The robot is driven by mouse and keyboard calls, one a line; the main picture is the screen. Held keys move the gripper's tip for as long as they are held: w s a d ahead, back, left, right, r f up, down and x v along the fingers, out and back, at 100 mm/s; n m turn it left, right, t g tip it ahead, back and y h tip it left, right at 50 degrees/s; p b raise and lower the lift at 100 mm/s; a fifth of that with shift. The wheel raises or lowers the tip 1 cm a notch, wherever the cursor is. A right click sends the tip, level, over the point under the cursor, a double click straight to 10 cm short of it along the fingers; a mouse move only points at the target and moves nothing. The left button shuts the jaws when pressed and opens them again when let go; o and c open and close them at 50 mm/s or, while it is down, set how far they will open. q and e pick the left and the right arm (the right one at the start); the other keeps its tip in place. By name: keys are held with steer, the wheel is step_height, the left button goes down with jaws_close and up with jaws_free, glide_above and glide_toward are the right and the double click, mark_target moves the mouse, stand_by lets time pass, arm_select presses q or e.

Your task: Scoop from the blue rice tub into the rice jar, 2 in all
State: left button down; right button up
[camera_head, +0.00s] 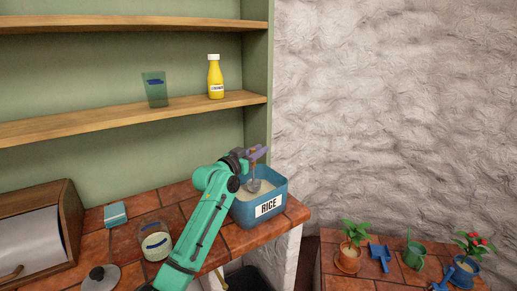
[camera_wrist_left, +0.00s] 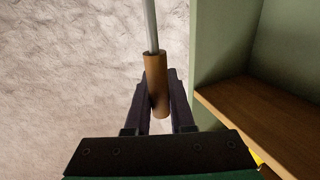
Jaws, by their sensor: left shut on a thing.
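The blue rice tub (camera_head: 268,207) with a white RICE label stands near the counter's right end, with pale rice inside. My left gripper (camera_head: 258,153) is above the tub and shut on the brown handle of a metal scoop (camera_head: 254,186). The scoop hangs down with its bowl inside the tub, at or just above the rice; I cannot tell which. In the left wrist view the brown scoop handle (camera_wrist_left: 158,90) sits between the fingers. The clear rice jar (camera_head: 154,243) stands open left of my arm, with some pale content inside. My right gripper is not in view.
A round lid with a dark knob (camera_head: 100,279) lies left of the jar. A light-blue box (camera_head: 115,214) and a wooden bread box (camera_head: 66,215) are further left. A shelf above holds a tinted glass (camera_head: 155,92) and a yellow bottle (camera_head: 215,80). Potted plants (camera_head: 350,250) stand on a lower surface at right.

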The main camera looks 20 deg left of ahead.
arm_select(q)
steer(key=f+b, duration=0.2)
steer(key=f, duration=0.1)
steer(key=f+b, duration=0.1)
steer(key=f, duration=0.1)
steer(key=shift+s+d+f+b, duration=0.1)
steer(key=shift+s+f+b, duration=0.05)
steer(key=shift+s+b, duration=0.2)
steer(key=shift+w+f, duration=0.15)
steer(key=shift+f, duration=0.25)
steer(key=shift+w+f, duration=0.25)
steer(key=shift+w, duration=0.05)
steer(key=shift+r, duration=0.1)
steer(key=shift+s+r, duration=0.1)
steer(key=shift+r, duration=0.05)
